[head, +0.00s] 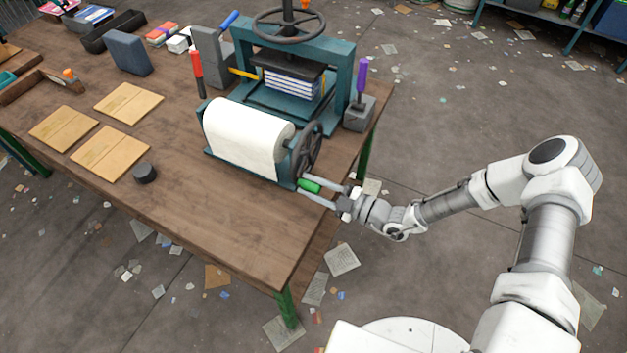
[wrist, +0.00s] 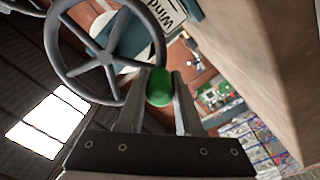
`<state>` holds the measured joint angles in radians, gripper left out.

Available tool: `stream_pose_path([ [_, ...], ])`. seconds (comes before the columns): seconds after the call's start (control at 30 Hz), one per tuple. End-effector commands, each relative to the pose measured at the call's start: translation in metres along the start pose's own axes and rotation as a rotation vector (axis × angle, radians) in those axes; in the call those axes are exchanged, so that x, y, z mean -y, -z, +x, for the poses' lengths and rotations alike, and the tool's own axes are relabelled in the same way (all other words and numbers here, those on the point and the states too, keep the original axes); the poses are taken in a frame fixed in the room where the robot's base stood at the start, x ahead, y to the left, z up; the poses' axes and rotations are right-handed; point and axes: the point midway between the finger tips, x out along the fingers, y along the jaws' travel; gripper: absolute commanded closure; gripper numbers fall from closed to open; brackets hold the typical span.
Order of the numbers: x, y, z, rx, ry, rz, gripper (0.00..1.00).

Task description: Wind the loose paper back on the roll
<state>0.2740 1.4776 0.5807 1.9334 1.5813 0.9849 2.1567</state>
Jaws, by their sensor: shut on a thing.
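The white paper roll (head: 245,128) lies in a teal holder (head: 258,168) near the right part of the table, and its paper hangs down the front of the roll. A grey spoked crank wheel (head: 308,150) is at the roll's right end; it also shows large in the wrist view (wrist: 105,55). The wheel's green handle (head: 309,185) sits low on the wheel. My gripper (head: 317,192) is shut on this green handle (wrist: 159,88), with one finger on each side of it. A label reading "Wind" (wrist: 160,18) shows behind the wheel in the wrist view.
A teal press (head: 345,75) with a stack of books stands behind the roll. A grey block with a purple-handled tool (head: 359,112) is close to the right. Tan boards (head: 110,147) and a dark puck (head: 144,173) lie left. The table's front (head: 215,225) is clear.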

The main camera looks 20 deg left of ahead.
Motion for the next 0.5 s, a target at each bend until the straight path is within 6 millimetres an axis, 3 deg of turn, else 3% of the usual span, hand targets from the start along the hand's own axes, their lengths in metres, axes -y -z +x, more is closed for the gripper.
stream_pose_path([
  [0.5, -0.0027, 0.0116, -0.0003, 0.002, 0.000, 0.160, 1.00],
])
